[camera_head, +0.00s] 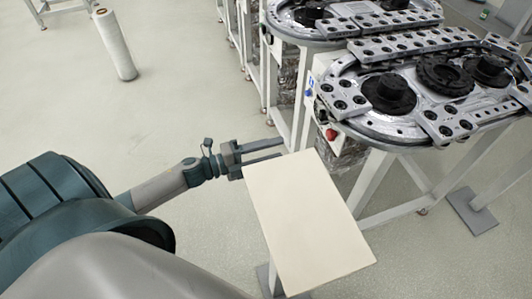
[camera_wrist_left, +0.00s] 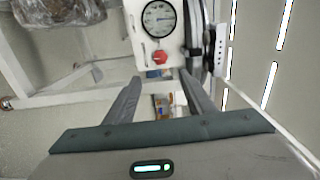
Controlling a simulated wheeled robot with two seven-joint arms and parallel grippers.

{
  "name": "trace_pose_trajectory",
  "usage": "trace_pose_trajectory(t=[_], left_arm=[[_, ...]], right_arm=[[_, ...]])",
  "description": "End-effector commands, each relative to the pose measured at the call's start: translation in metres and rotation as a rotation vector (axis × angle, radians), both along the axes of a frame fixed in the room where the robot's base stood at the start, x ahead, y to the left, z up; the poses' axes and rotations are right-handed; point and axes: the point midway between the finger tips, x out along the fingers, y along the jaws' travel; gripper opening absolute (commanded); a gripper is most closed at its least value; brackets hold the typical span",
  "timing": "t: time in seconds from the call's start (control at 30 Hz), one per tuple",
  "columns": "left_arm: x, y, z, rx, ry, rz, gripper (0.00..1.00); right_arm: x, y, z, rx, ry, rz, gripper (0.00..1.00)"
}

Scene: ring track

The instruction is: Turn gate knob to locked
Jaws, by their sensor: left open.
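The red gate knob (camera_head: 331,134) sits on a white panel at the near left end of the ring track. In the left wrist view the red knob (camera_wrist_left: 159,57) shows on the white panel (camera_wrist_left: 143,48), below a round dial gauge (camera_wrist_left: 159,18). My left gripper (camera_head: 278,149) is open and empty, to the left of the knob and apart from it. In the left wrist view its fingers (camera_wrist_left: 160,77) point toward the knob, which appears between and just beyond the tips. I cannot tell the knob's setting. My right gripper is not in view.
The ring track (camera_head: 430,85) with dark round parts stands at the upper right on a white frame (camera_head: 372,185). The left floor is largely clear.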

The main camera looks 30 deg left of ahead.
Motion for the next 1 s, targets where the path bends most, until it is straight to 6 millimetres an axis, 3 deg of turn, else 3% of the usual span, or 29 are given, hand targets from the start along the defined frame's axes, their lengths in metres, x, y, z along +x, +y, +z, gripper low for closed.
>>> trace_pose_trajectory(t=[0.3, 1.0], left_arm=[[-0.015, 0.012, 0.0, -0.001, 0.001, 0.0, 0.49], [-0.015, 0.012, 0.0, 0.0, 0.0, 0.0, 0.49]], right_arm=[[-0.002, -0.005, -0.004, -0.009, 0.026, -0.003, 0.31], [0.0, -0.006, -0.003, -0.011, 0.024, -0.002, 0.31]])
